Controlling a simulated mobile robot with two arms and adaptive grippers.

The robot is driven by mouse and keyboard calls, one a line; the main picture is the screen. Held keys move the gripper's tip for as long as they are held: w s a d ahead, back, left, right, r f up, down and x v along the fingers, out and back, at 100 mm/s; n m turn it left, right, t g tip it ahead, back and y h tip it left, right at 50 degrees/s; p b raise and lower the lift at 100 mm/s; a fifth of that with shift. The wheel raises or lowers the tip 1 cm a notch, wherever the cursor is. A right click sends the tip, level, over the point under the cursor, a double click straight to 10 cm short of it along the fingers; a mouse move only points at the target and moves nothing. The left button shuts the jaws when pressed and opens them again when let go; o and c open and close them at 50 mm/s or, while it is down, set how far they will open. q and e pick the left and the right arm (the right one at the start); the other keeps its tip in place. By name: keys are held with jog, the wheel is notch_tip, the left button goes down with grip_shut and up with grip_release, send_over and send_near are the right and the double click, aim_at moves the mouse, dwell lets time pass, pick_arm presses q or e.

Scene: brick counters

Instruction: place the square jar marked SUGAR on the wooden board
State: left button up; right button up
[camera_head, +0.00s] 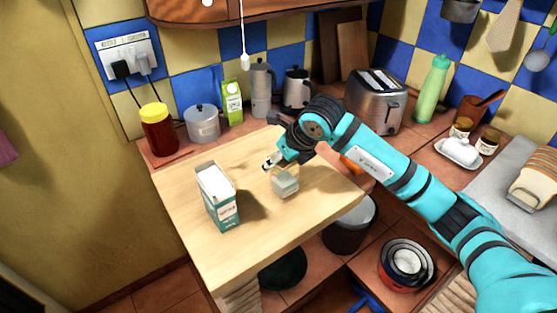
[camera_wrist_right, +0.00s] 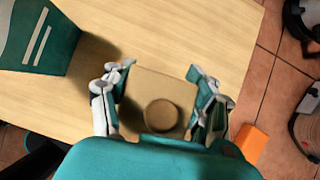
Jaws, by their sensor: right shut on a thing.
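The square jar (camera_head: 285,186) has pale, glassy sides; its SUGAR marking is not readable here. In the right wrist view I see its square tan lid with a round knob (camera_wrist_right: 160,114) from above. My right gripper (camera_wrist_right: 160,68) is shut on the jar, one finger on each side; in the head view the gripper (camera_head: 279,164) is partly hidden by its own wrist. The wooden board (camera_head: 230,255) is a large pale surface below the jar. I cannot tell whether the jar touches it. My left gripper is not in view.
A green and white carton (camera_head: 220,198) stands on the board, left of the jar. A red jar with a yellow lid (camera_head: 158,130), a grey pot (camera_head: 202,124) and a toaster (camera_head: 377,100) stand behind. An orange object (camera_wrist_right: 250,143) is beyond the board's edge.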

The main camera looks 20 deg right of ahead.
jog(key=shift+f, duration=0.55)
jog(key=o, duration=1.6)
jog(key=shift+f, duration=0.1)
jog(key=shift+c, duration=0.2)
jog(key=shift+s+d+r, duration=0.1)
jog(key=shift+s+r, duration=0.05)
jog(key=shift+r, duration=0.25)
jog(key=b+v, duration=0.1)
jog(key=v, duration=1)
jog(key=shift+s, duration=0.1)
